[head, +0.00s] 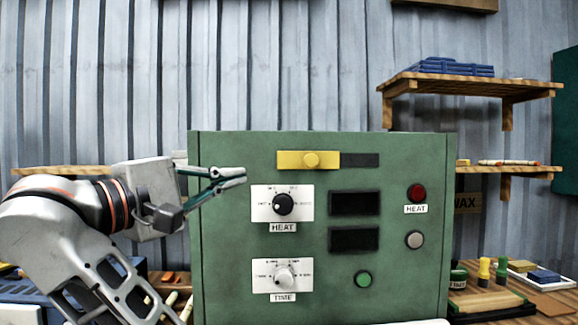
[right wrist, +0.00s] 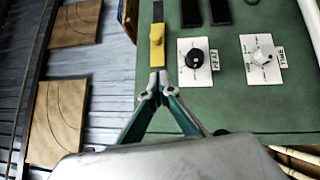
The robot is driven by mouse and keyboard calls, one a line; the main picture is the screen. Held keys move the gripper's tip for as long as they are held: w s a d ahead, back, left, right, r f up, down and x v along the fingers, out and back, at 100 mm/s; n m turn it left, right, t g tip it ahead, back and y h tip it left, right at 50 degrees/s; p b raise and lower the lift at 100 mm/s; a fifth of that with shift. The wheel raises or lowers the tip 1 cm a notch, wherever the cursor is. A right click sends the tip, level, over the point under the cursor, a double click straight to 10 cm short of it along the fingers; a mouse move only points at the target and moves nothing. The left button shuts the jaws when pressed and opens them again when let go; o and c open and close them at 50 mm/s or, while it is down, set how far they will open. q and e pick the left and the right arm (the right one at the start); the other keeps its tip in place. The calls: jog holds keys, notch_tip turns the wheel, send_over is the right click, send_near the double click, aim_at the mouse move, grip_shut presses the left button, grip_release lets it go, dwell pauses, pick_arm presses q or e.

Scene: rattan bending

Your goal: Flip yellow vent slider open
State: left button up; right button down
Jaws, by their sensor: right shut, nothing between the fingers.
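My right gripper (head: 244,176) is shut and empty, left of the slider and slightly lower in the head view. In the right wrist view the fingertips (right wrist: 157,84) lie just below the near end of the slider (right wrist: 157,48); a gap shows in the head view. My left gripper is not in view.
Below the slider are the heat dial (head: 283,205), the time dial (head: 285,276), two dark displays (head: 354,204), a red light (head: 416,193) and a green button (head: 363,279). Wooden shelves (head: 470,84) hang at the right. The space before the panel's upper face looks clear.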

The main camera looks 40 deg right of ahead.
send_near(304, 163)
jog(key=w+d, duration=0.2)
jog(key=w, duration=0.1)
jog(key=w+d, duration=0.1)
jog(key=shift+w+r, duration=0.1)
jog(key=shift+w, duration=0.15)
jog(key=shift+s+d+r, duration=0.15)
jog(key=shift+s+d, duration=0.5)
jog(key=shift+d, duration=0.35)
jog(key=shift+s+d, duration=0.3)
jog(key=shift+d, duration=0.25)
jog(key=shift+s+d, duration=0.25)
jog(key=shift+d, duration=0.1)
jog(key=s+d, duration=0.1)
jog(key=d, duration=0.1)
jog(key=s+d, duration=0.2)
jog(key=d, duration=0.1)
jog(key=s+d, duration=0.1)
jog(key=d, duration=0.1)
jog(key=shift+s+d, duration=0.25)
jog(key=shift+a, duration=0.1)
